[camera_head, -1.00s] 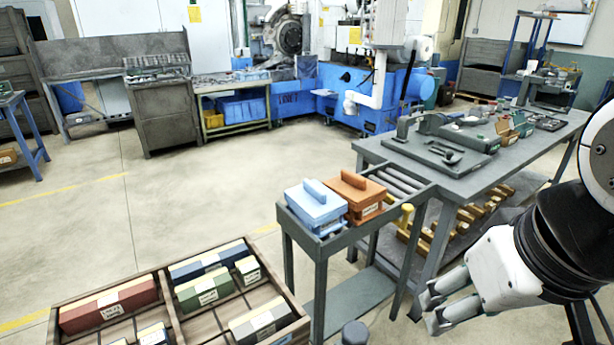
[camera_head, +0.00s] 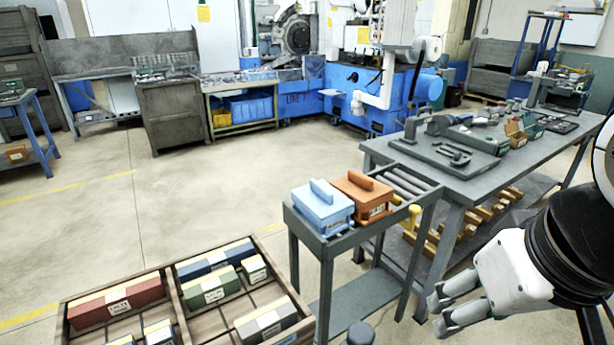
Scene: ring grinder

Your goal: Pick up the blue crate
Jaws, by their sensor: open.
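A light blue crate (camera_head: 323,209) with a lid and a raised bar handle stands upright on the left end of a narrow grey roller stand (camera_head: 294,221). An orange crate (camera_head: 366,198) of the same form stands close beside it on the right. My gripper (camera_head: 437,315) is at the lower right, well apart from the blue crate. Its two fingers point left, spread apart, with nothing between them.
A wooden tray (camera_head: 177,302) with several coloured blocks is at the lower left. A grey workbench (camera_head: 480,178) holding tools adjoins the stand on the right. Blue bins (camera_head: 249,106) sit under a far bench.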

